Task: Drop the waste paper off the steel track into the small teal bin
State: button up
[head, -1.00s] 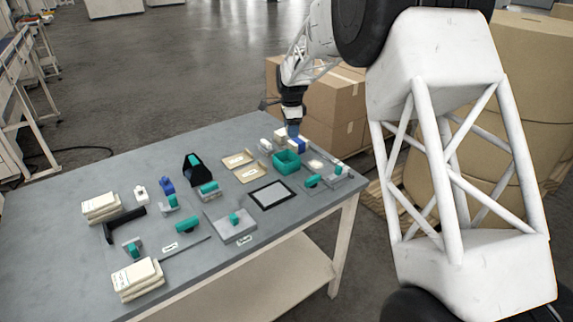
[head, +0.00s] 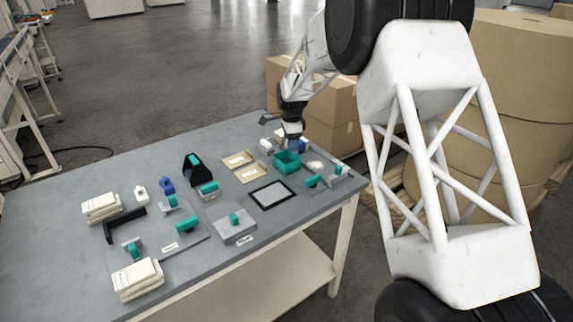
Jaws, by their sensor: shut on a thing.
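The small teal bin (head: 287,166) stands near the right end of the grey table. My gripper (head: 292,142) points down just behind the bin's far rim, in line with it in the head view. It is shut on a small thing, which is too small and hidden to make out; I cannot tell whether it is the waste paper. A pale, rounded lump (head: 315,165) lies right of the bin, and I cannot tell what it is. The steel track cannot be told apart surely among the grey metal parts at the table's right end.
A blue item (head: 302,146) and pale blocks (head: 280,137) stand close behind the bin. Teal-handled parts (head: 313,181) sit at its right front. A dark-framed pad (head: 272,195) and cardboard trays (head: 238,160) lie nearby. Cardboard boxes (head: 340,110) stand beyond the table.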

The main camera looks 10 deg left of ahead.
jog(key=o, duration=1)
jog(key=shift+r, duration=3.9)
